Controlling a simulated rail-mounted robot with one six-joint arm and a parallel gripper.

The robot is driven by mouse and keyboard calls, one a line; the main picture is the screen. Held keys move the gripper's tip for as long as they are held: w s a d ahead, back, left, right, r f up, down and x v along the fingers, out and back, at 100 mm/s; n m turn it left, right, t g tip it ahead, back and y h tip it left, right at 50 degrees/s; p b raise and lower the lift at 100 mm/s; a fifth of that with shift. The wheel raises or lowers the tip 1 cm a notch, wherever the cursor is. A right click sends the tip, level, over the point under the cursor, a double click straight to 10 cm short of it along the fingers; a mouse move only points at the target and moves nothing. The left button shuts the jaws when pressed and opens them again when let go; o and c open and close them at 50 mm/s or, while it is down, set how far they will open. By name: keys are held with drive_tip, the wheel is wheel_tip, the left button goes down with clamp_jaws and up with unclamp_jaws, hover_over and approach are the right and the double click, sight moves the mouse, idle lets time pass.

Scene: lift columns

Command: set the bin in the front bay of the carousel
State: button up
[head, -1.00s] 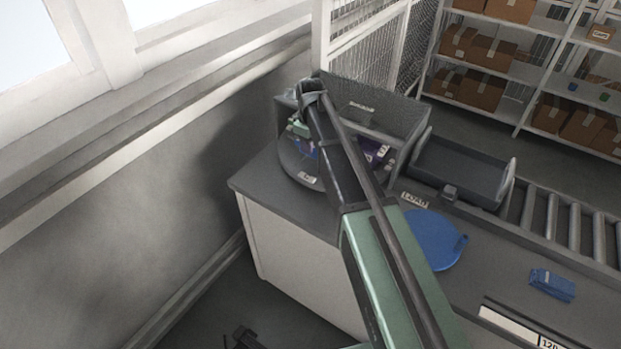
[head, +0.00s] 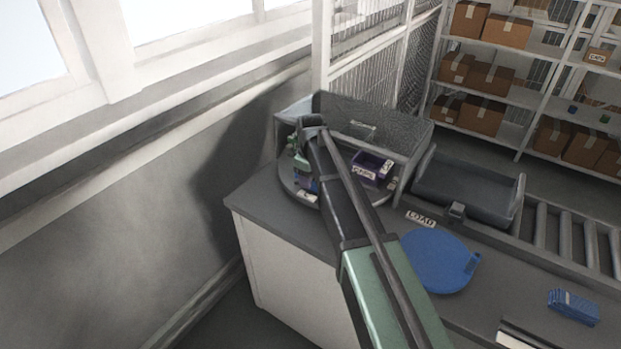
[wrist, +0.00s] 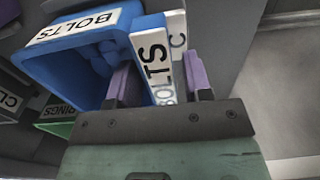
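The blue bin labelled BOLTS (wrist: 68,68) fills the left of the wrist view, its mouth toward the camera and lumpy blue contents inside. My gripper (wrist: 158,75) straddles its labelled wall: the left purple finger is inside the mouth, the right one outside. A strip shows between wall and right finger, so the fingers look apart; contact on the left is unclear. In the head view the bin shows as a small blue patch (head: 313,186) on the round grey carousel (head: 288,184), with my gripper (head: 301,168) mostly hidden by my arm.
A purple labelled bin (head: 366,168) stands on the carousel's right side. A grey panel (head: 375,128) rises behind. To the right are a grey tray (head: 468,190), a blue disc (head: 437,262) and a blue item (head: 573,306). A green bin (wrist: 58,128) shows in the wrist view.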

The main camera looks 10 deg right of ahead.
drive_tip(key=shift+o, duration=0.4)
wheel_tip(320, 180, up, 13)
drive_tip(key=p, duration=1.3)
drive_tip(key=s+m, duration=0.9)
drive_tip(key=s, duration=1.7)
wheel_tip(320, 180, down, 6)
drive_tip(key=b, duration=0.6)
drive_tip(key=shift+s, duration=0.1)
